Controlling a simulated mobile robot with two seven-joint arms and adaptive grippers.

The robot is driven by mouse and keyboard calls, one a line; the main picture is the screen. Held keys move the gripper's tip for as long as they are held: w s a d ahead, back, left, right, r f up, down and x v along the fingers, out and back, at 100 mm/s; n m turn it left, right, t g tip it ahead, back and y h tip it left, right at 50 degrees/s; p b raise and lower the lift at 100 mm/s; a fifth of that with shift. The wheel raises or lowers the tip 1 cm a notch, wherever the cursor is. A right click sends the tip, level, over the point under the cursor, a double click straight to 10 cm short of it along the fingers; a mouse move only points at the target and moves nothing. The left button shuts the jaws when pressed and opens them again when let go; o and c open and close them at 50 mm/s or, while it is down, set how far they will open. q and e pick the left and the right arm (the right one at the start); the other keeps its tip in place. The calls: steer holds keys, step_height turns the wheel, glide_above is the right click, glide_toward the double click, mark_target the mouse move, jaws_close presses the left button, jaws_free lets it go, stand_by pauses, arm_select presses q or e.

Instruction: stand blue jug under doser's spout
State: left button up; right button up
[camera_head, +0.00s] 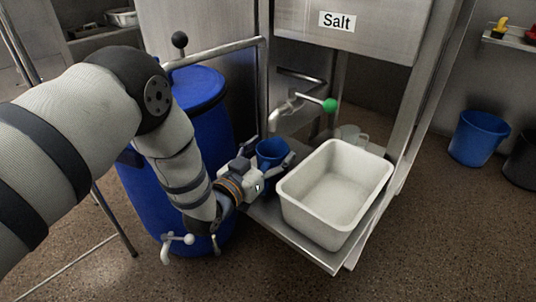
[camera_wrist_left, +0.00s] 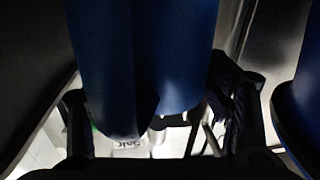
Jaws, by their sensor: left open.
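The blue jug (camera_head: 270,149) is at the left end of the steel shelf, left of the white tub and a little below and left of the spout. Its base is hidden by my gripper. My left gripper (camera_head: 268,158) is open, with one finger on each side of the jug. In the left wrist view the jug (camera_wrist_left: 145,55) fills the middle between the fingers; contact cannot be told. The doser's metal spout (camera_head: 283,114) has a green-knobbed lever (camera_head: 330,105). The doser (camera_head: 350,45) carries a "Salt" label. My right gripper is not in view.
A white tub (camera_head: 372,178) stands on the steel shelf (camera_head: 285,235), right of the jug. A clear jug (camera_head: 349,134) stands behind it. A large blue barrel (camera_head: 207,110) is close behind my left arm. A blue bucket (camera_head: 478,138) stands far right.

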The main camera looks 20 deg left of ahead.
arm_select(q)
steer(key=p+v, duration=0.4)
steer(key=v, duration=0.7)
steer(key=s+f+n+g+y, duration=0.1)
steer(key=s+f+g, duration=0.5)
steer(key=s+f, duration=0.6)
steer(key=s+f+n+g+y, duration=0.1)
steer(key=s+f+g, duration=0.65)
steer(key=s, duration=0.65)
steer(key=s+f+g+y, duration=0.1)
steer(key=s+g, duration=0.2)
steer(key=s, duration=0.8)
steer(key=s+f+g, duration=0.2)
steer(key=s+g, duration=0.1)
steer(key=s, duration=0.7)
steer(key=s+r+g, duration=0.3)
steer(key=s+r, duration=0.1)
steer(key=s, duration=0.4)
steer(key=s+r+g+y, duration=0.1)
steer(key=s+r+g, duration=0.2)
steer(key=s, duration=0.6)
steer(key=shift+a+r, duration=0.2)
steer(key=shift+r, duration=0.65)
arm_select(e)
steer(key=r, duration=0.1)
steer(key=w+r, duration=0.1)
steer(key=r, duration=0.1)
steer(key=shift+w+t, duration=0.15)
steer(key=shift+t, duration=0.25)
